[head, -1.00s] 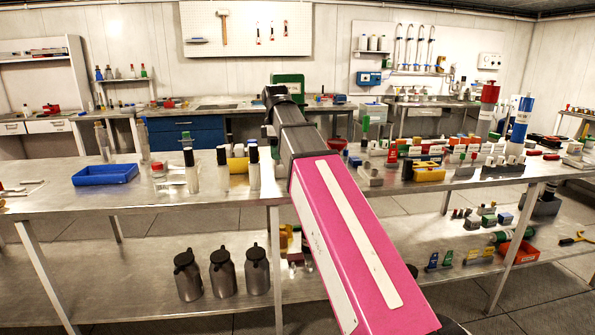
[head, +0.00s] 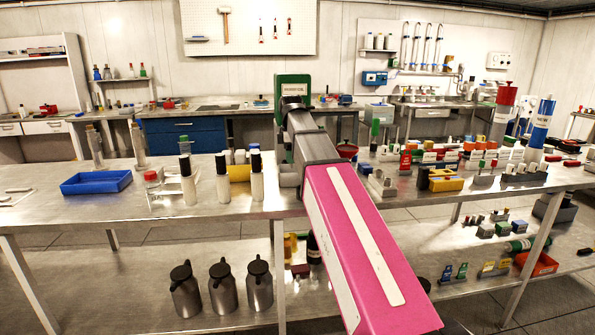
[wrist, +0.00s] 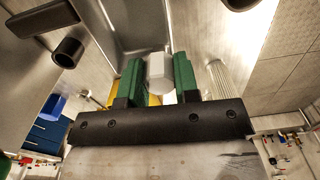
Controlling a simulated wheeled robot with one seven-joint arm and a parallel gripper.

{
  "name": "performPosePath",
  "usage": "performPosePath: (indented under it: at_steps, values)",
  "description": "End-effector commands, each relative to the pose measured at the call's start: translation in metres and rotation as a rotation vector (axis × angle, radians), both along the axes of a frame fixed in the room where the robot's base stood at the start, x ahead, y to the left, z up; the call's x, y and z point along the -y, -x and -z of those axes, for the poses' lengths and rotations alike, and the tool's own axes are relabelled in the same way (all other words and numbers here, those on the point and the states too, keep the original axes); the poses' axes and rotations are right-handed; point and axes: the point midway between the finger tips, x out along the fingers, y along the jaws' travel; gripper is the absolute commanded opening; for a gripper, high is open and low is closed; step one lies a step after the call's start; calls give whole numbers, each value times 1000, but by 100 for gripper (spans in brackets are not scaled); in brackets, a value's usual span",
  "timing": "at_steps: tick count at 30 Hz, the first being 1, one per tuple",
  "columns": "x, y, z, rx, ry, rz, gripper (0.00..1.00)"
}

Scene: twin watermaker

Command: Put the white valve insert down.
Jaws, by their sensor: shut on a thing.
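The white valve insert (wrist: 158,70) is a small pale block with a rounded lower end in the wrist view. It sits between the two green fingers of my gripper (wrist: 158,78), which is shut on it. Part of a yellow thing (wrist: 153,100) shows behind the insert and is mostly hidden by the fingers. I cannot tell whether the insert touches anything below it. In the head view my pink and grey arm reaches out over the steel table, and I cannot make out the fingers or the insert there.
The steel table (head: 150,208) holds a blue tray (head: 96,182), dark-capped white bottles (head: 222,180) and a yellow block (head: 240,173) left of my arm. Crowded parts stand to the right, with a yellow holder (head: 446,184). Bare tabletop shows along the front left.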

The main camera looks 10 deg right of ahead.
Motion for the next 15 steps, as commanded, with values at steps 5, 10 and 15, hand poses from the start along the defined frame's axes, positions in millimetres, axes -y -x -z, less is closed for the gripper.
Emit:
performPosePath:
  at_steps: [5, 10, 15]
  values:
    - [18, -24, 17, -1, 0, 1, 8]
    - [25, -30, 24, 0, 0, 0, 8]
    - [25, -29, 36, -2, 0, 0, 8]
